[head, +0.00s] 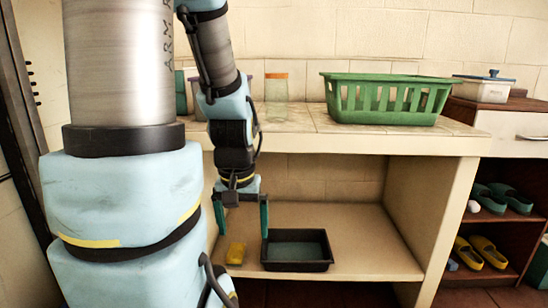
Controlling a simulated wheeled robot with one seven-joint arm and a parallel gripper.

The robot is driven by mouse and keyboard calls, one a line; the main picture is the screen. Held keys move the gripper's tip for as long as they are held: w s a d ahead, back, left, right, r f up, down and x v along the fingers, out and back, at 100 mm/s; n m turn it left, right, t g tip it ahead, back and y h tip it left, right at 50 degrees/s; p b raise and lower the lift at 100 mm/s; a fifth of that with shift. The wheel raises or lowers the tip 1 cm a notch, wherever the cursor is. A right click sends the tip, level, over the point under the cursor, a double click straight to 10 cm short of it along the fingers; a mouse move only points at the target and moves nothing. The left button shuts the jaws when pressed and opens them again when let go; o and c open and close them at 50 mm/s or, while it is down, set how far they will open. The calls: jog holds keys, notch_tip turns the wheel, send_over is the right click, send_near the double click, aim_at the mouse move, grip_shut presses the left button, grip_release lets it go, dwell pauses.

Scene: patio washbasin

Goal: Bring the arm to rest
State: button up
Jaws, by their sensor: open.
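My arm fills the left of the head view, and its forearm hangs down in front of the counter. My gripper (241,229) points down with its two fingers wide apart and nothing between them. It is in front of the open shelf (365,258) under the counter, above a yellow block (236,253) and the left edge of a dark tray (297,266). The fingertips appear close to the block and tray, but I cannot tell the exact gap.
On the tiled counter (330,141) stand a green basket (385,100) and a glass jar (276,104) with an orange lid; my arm partly hides other containers. A cabinet at right holds green clogs (510,198) and yellow shoes (482,252). The shelf's right part is clear.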

notch_tip(320, 180, up, 22)
jog(key=p, duration=2)
jog(key=shift+r, duration=0.15)
